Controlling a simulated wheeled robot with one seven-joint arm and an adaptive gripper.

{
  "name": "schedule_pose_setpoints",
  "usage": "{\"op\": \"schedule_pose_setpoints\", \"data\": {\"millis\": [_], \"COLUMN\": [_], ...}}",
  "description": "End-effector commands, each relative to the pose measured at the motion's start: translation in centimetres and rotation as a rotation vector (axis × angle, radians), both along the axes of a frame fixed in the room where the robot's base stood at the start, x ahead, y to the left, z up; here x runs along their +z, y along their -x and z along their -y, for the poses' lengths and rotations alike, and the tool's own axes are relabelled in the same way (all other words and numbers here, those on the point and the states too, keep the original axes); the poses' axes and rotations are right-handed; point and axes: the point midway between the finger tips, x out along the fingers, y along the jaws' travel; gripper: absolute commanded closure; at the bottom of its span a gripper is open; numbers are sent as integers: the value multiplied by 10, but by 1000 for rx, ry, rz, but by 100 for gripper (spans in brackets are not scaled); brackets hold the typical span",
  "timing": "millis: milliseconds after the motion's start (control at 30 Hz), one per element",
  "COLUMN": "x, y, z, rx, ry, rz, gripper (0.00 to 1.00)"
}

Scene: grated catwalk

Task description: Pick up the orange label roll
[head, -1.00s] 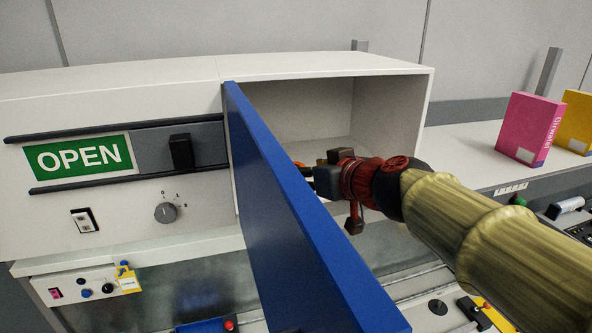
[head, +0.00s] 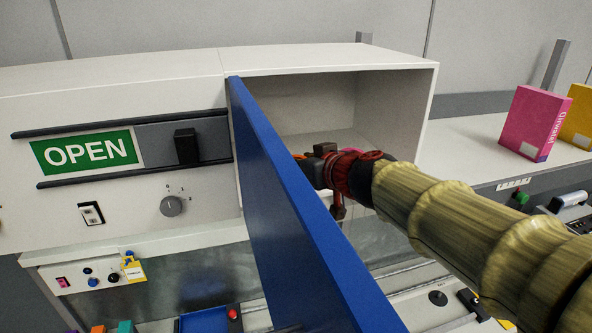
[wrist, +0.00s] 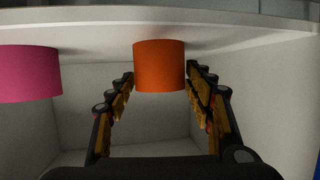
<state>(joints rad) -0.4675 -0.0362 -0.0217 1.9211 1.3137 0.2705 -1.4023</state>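The orange label roll (wrist: 159,62) shows in the wrist view, upper middle, inside a white box-like space. My gripper (wrist: 160,76) is open, with one finger to each side of the roll and narrow gaps at its edges; I cannot tell how far the tips reach along it. In the head view my gripper (head: 314,167) is inside the open white cabinet (head: 400,62), partly hidden behind the blue door (head: 290,200). A small orange patch shows beside it there; I cannot tell whether it is the roll.
A pink roll (wrist: 28,74) stands left of the orange one in the wrist view. The blue door stands open, close to my gripper's left. The cabinet walls surround my gripper. A pink box (head: 535,122) and a yellow box (head: 580,118) stand on the counter at right.

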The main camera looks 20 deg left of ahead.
Motion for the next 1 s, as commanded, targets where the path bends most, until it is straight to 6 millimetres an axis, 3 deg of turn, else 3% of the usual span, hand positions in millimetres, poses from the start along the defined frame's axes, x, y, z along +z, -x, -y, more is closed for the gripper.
{"op": "schedule_pose_setpoints", "data": {"millis": [600, 1000], "x": [0, 5], "y": [0, 0], "z": [0, 0], "rx": [0, 0], "ry": [0, 0], "rz": [0, 1], "gripper": [85, 85]}}
